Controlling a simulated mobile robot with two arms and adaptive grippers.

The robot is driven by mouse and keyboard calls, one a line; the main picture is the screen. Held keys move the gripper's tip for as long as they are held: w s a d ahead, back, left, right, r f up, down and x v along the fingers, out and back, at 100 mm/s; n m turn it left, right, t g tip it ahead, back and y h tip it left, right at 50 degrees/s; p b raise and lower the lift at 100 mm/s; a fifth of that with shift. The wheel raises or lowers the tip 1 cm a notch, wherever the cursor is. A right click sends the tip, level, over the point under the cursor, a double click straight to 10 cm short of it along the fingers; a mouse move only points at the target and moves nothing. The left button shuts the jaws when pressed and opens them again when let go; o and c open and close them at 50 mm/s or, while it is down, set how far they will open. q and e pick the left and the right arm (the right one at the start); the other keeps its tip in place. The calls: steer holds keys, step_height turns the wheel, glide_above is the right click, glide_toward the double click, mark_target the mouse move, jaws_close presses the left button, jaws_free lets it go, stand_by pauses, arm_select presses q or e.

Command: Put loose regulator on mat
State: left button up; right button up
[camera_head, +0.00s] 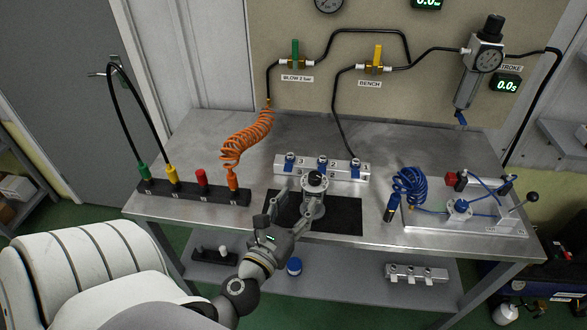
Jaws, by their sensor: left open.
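The loose regulator (315,190), grey with a black knob on top and a small round gauge, stands upright over the black mat (345,218) on the steel bench. Its lower end appears to meet the mat. My left gripper (293,208) comes in from the lower left, with its fingers open at the left side of the regulator. Whether a finger touches the regulator is hard to tell. The gripper and regulator hide part of the mat. My right gripper is not in view.
A manifold with blue valves (345,168) lies just behind the mat. A black socket strip (205,193) with an orange coiled hose (245,138) is left. A blue coiled hose (408,186) and a fixture plate (470,232) are right. The mat's right part is bare.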

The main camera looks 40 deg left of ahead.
arm_select(q)
steer(key=w+d+f+m+g+h, duration=0.1)
steer(key=w+d+f+m+h, duration=0.1)
steer(key=d+f+m, duration=0.55)
steer(key=w+d+f+m+h, duration=0.1)
steer(key=d+f+m+h, duration=0.2)
steer(key=m, duration=0.8)
steer(key=s+d+f+m+g+h, duration=0.1)
steer(key=s+f+m+g, duration=0.3)
steer(key=f, duration=0.6)
steer(key=s+d+f+m+g, duration=0.1)
steer(key=f+m, duration=0.4)
steer(key=f, duration=0.5)
steer(key=s+a+f+m+g, duration=0.2)
steer(key=s+f+m+g, duration=0.45)
steer(key=s+f, duration=0.85)
steer(key=s+a+f+m+g+y, duration=0.1)
steer(key=s+a+f+m+g, duration=0.1)
steer(key=s, duration=0.6)
steer(key=s+a+f+m+g+y, duration=0.1)
steer(key=s+a+f+m+g, duration=0.1)
steer(key=s+f+m, duration=0.3)
steer(key=s+f, duration=0.2)
steer(key=s, duration=0.1)
steer(key=shift+s+f, duration=0.25)
steer(key=shift+s, duration=0.05)
